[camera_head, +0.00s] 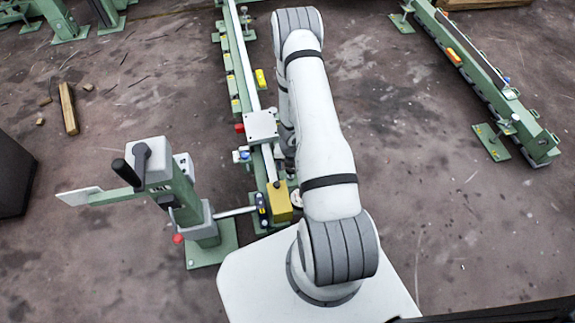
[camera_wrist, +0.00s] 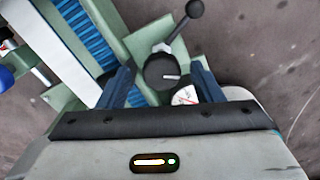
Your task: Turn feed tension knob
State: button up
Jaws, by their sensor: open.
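In the wrist view a round black knob (camera_wrist: 160,72) with a white pointer line sits on a green machine part. I take it for the feed tension knob, though no label is readable. My gripper (camera_wrist: 160,69) is open, with one dark blue finger on each side of the knob. Whether either finger touches it I cannot tell. A small white dial (camera_wrist: 185,96) with a red mark shows beside the knob, near the right finger. In the head view my gripper and the knob are hidden behind my arm.
A lever with a black ball (camera_wrist: 194,9) rises close beyond the knob. Blue brush-like strips (camera_wrist: 90,35) lie at the left. In the head view a green rail machine (camera_head: 240,75) runs beside my arm, and a post with a black handle (camera_head: 126,172) stands left.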

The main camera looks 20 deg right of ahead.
jog(key=shift+r+p, duration=3.8)
jog(key=shift+p, duration=0.35)
jog(key=shift+w, duration=0.1)
